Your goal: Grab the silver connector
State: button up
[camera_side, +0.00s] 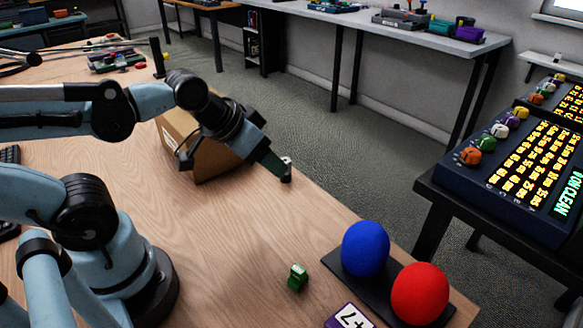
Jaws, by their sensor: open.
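A small silver-grey piece, which looks like the silver connector (287,169), is at the far edge of the wooden table. My gripper (270,160) is right beside it, on its left, pointing down and to the right. A dark green finger of my gripper overlaps part of the piece in this view. My gripper is open. Whether the finger touches the piece cannot be told, and the other finger is not clearly visible.
A cardboard box (215,162) stands just behind my gripper. A green block (298,277), a purple block (349,318), and a blue ball (366,248) and red ball (420,293) on a dark plate lie nearer the front. The middle of the table is clear.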

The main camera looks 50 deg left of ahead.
jog(key=shift+w+a+r, duration=0.1)
jog(key=m+g, duration=0.1)
jog(key=g, duration=0.6)
send_near(285, 160)
jog(key=shift+f, duration=0.65)
notch_tip(285, 160, down, 11)
jog(key=shift+w+f, duration=0.1)
jog(key=shift+f, duration=0.05)
jog(key=shift+c, duration=0.4)
grip_shut()
